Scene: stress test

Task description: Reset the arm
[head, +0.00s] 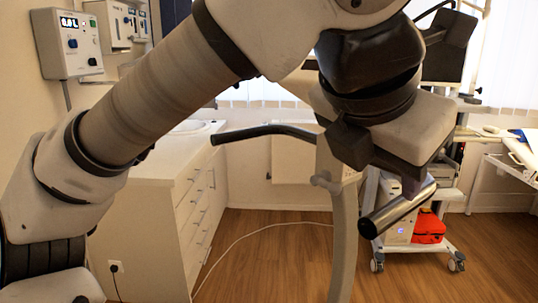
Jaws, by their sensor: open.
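My arm reaches across the picture from the lower left, over the top and down to the right of centre. My gripper (382,166) is at its end, tilted downward, with its dark fingers apart. I see nothing held between them. It is in front of a stand with a pale post (343,240) and a dark bent handlebar (265,132). A dark tube (398,208) with a shiny end shows just below the gripper. I cannot tell whether the gripper touches it. My arm hides part of the stand's top.
A white drawer cabinet (200,205) stands left. Wall devices (68,42) hang at upper left. A wheeled cart (400,225) with a red bag (429,227) stands right, near a bed (520,150). A pale cable (265,229) crosses the wooden floor. Floor (480,280) is open at lower right.

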